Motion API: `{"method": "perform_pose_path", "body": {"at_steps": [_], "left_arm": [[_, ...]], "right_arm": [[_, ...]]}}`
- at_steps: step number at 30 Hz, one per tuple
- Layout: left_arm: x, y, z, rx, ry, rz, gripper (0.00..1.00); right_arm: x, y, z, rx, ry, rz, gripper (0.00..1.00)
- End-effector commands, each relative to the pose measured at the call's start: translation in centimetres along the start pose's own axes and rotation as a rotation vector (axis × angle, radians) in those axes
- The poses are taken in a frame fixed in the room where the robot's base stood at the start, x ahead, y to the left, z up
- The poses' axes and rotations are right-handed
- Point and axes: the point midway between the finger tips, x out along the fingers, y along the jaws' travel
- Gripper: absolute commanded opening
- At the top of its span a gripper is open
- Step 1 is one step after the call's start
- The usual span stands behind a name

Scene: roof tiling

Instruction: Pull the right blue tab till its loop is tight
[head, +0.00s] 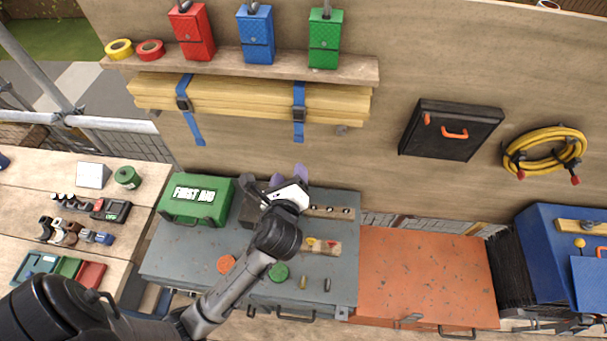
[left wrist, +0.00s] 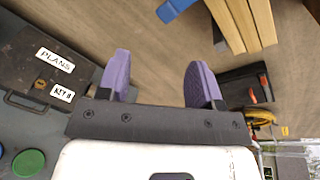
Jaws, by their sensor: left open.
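The right blue tab (head: 299,131) hangs below the right strap's dark buckle (head: 299,114). Its strap loops around a bundle of yellow wooden battens (head: 235,98) under the shelf. The left blue tab (head: 196,130) hangs from a second strap. My left gripper (head: 288,177) is open and empty, below the right tab and apart from it. In the left wrist view its purple fingers (left wrist: 160,78) are spread with nothing between them. A blue tab (left wrist: 177,8) and the batten ends (left wrist: 240,22) show at the top of that view. My right gripper is not in view.
A shelf (head: 290,66) with red, blue and green boxes is above the battens. Below are a green first aid box (head: 196,199), a grey chest (head: 180,257) and an orange chest (head: 425,275). A black case (head: 450,130) and yellow hose (head: 525,160) hang right. The wall around the tab is clear.

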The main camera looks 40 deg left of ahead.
Motion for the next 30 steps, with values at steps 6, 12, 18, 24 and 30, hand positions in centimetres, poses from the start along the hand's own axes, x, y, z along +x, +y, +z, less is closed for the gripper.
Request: {"method": "perform_pose_path", "body": {"at_steps": [6,12,18,24,30], "left_arm": [[0.0,-0.9,0.6,0.413,-0.044,-0.047,0.60],[0.0,-1.0,0.6,0.603,-0.052,-0.051,0.60],[1.0,-1.1,0.6,0.651,-0.053,-0.049,0.60],[4.0,-1.3,0.8,0.650,-0.053,-0.048,0.60],[7.6,-1.5,0.9,0.649,-0.052,-0.047,0.60]], "right_arm": [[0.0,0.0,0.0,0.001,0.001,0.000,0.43],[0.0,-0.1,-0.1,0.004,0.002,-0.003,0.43],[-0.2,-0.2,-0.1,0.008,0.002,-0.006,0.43],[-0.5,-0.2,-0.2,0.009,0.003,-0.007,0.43],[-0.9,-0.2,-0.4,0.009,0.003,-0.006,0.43]]}}
